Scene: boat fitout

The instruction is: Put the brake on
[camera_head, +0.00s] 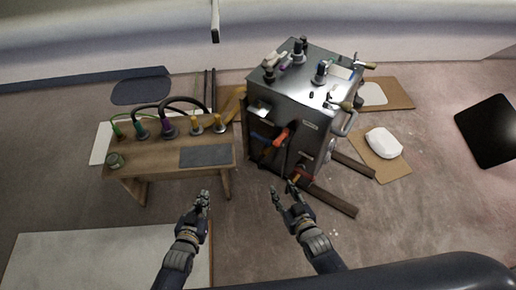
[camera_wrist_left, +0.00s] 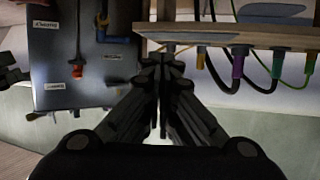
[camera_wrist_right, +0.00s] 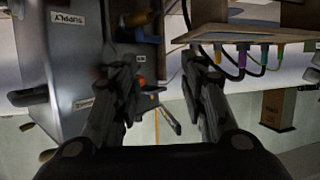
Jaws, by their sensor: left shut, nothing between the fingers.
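A grey metal cabinet (camera_head: 318,128) with knobs and fittings on top stands upright at centre right in the head view. An orange-red handle (camera_head: 281,137) shows on its front, and another orange part (camera_head: 301,177) sits low near its base. I cannot tell which part is the brake. The cabinet also shows upside down in the left wrist view (camera_wrist_left: 85,72) and right wrist view (camera_wrist_right: 75,60). My left gripper (camera_head: 203,197) is shut and empty, in front of the wooden bench. My right gripper (camera_head: 283,190) is open and empty, in front of the cabinet's lower front, apparently touching nothing.
A wooden bench (camera_head: 160,158) with a dark mat (camera_head: 206,156) and several coloured cable connectors stands left of the cabinet. Wooden beams (camera_head: 331,199) stick out beneath the cabinet. A white rounded object (camera_head: 384,143) lies on cardboard at right. A pale sheet (camera_head: 90,255) covers the front-left floor.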

